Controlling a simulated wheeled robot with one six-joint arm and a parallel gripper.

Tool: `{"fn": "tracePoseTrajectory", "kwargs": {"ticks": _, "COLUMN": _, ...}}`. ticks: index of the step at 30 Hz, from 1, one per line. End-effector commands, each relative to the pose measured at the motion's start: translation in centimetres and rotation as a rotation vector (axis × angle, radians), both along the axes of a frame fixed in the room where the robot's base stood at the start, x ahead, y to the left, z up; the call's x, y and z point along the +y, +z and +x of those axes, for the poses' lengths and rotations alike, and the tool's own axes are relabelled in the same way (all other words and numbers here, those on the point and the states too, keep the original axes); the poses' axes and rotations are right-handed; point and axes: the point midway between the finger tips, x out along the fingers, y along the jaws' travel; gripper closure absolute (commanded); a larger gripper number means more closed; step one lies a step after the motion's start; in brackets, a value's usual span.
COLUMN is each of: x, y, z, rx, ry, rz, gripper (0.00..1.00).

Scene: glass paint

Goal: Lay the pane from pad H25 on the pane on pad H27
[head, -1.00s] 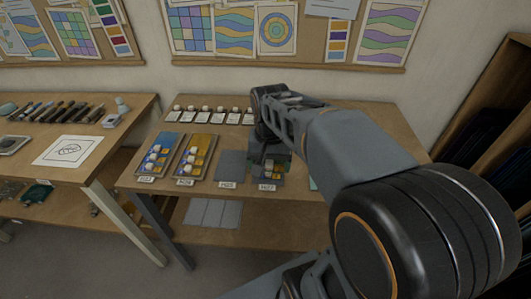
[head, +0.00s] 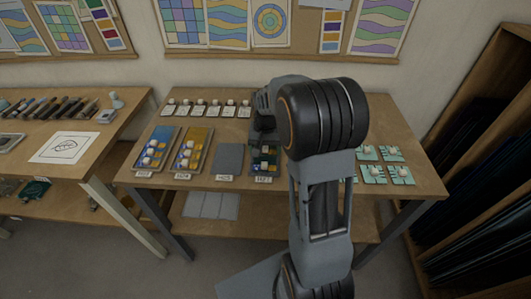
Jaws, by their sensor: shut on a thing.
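Pad H25 (head: 229,160) is a bare grey rectangle on the table, with its label at the front edge. Pad H27 lies just right of it, its label (head: 264,179) at the front. A dark greenish pane (head: 266,158) with small pale and orange spots shows over pad H27. My gripper (head: 264,142) is above the back of pad H27, shut on a pane. My arm and gripper hide much of this spot. I cannot tell whether the held pane touches the one under it.
Several small pots on cards (head: 205,108) line the back. Several teal cards (head: 374,174) lie at right, partly behind my arm. A dark rack (head: 485,150) stands at far right.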

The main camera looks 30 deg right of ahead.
Motion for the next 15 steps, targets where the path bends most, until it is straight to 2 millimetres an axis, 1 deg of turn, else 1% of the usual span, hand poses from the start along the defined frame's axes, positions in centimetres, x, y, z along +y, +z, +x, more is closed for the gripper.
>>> {"fn": "tracePoseTrajectory", "kwargs": {"ticks": 3, "x": 0.1, "y": -1.8, "z": -0.2, "rx": 0.006, "ry": 0.0, "rz": 0.001, "gripper": 0.53}}
{"fn": "tracePoseTrajectory", "kwargs": {"ticks": 6, "x": 0.0, "y": -2.5, "z": -0.1, "rx": 0.003, "ry": 0.0, "rz": 0.001, "gripper": 0.53}}
{"fn": "tracePoseTrajectory", "kwargs": {"ticks": 15, "x": 0.1, "y": -2.7, "z": -0.1, "rx": 0.002, "ry": 0.0, "rz": 0.0, "gripper": 0.53}}
